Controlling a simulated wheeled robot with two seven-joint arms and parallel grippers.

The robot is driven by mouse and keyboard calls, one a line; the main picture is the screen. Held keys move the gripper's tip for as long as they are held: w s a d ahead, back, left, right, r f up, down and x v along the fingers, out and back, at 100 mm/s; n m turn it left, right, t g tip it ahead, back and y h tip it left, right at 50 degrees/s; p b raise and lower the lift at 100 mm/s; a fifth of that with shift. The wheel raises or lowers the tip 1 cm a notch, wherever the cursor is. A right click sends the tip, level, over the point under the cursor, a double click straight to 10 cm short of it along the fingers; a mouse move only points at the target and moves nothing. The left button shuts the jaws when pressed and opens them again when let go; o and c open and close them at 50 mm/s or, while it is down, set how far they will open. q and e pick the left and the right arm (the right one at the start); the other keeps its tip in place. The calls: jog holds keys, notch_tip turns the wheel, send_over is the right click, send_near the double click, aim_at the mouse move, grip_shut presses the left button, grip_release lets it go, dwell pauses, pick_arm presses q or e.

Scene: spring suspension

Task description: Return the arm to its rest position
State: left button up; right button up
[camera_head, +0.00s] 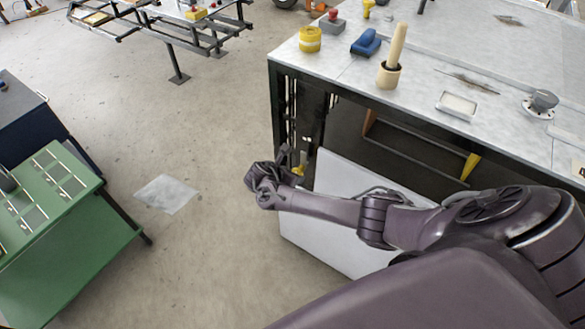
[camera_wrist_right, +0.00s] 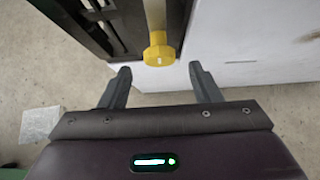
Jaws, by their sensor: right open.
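My right arm reaches in from the right in the head view. Its gripper (camera_head: 268,182) hangs low beside the front left of the workbench, below the bench top. In the right wrist view the gripper (camera_wrist_right: 160,74) has its two fingers spread wide with nothing between them. A yellow-ended rod (camera_wrist_right: 160,50) shows just past the fingertips, between their lines and apart from both; what it belongs to is unclear. My left gripper is in neither view.
The workbench (camera_head: 420,78) bears a yellow roll (camera_head: 310,41), a blue object (camera_head: 366,44), a wooden stick (camera_head: 395,45) and a small tray (camera_head: 457,105). A white panel (camera_head: 325,228) stands below it, close to my arm.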

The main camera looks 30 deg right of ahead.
dwell(0.4)
jog(key=s+a+f+m+y+b, duration=0.1)
jog(key=s+f+m+y, duration=0.15)
jog(key=s+f, duration=0.55)
jog(key=s+a+f+m+g+y+b, duration=0.1)
jog(key=s+a+f+m+b, duration=0.1)
jog(key=s+f+m, duration=0.5)
jog(key=s+a+f+n+y+b, duration=0.1)
jog(key=s+f, duration=0.5)
jog(key=f, duration=0.5)
jog(key=s+a+f+m+y+b, duration=0.1)
jog(key=s+f+m, duration=0.4)
jog(key=s, duration=0.7)
jog(key=s+a+f+m+g+y+b, duration=0.1)
jog(key=s+a+f+m, duration=0.4)
jog(key=s, duration=0.8)
jog(key=shift+s+a+f+m+y+b, duration=0.25)
jog(key=shift+a+f+m+y+b, duration=0.25)
jog(key=shift+m+y, duration=0.4)
